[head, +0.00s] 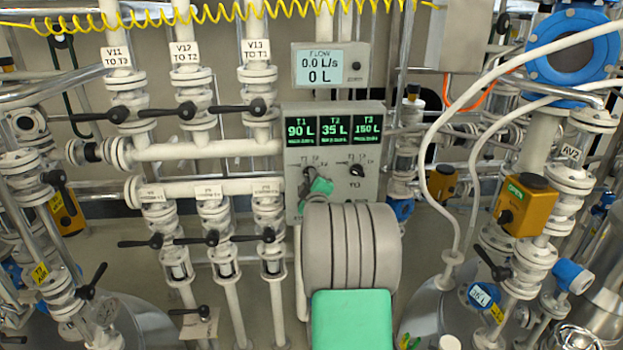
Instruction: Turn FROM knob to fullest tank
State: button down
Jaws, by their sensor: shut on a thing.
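The grey control panel (375,115) hangs in the middle of the head view. Its green displays read T1 90 L, T2 35 L and T3 150 L, so T3 shows the most. Below them are two dark knobs. The left knob (308,172), which I take as the FROM knob, is partly hidden by my gripper. The right knob (356,170) is clear of it. My gripper (319,187) shows green fingertips at the left knob and is shut on it. My wrist hides the panel's lower part. The left knob's pointing direction cannot be told.
A flow meter (320,66) above the panel reads 0.0 L/s and 0 L. White pipes with black-handled valves (187,110) stand close on the left. White hoses (432,150) and an orange actuator box (524,205) are on the right. A yellow coiled cable (225,12) crosses the top.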

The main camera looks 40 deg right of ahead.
jog(key=shift+f+m+b, duration=0.2)
jog(key=shift+m+b, duration=0.2)
jog(key=shift+b, duration=0.35)
jog(key=m+b, duration=2.1)
jog(key=m, duration=0.2)
jog(key=shift+r+b, duration=0.15)
jog(key=shift+b, duration=0.15)
jog(key=c, duration=1.5)
grip_release()
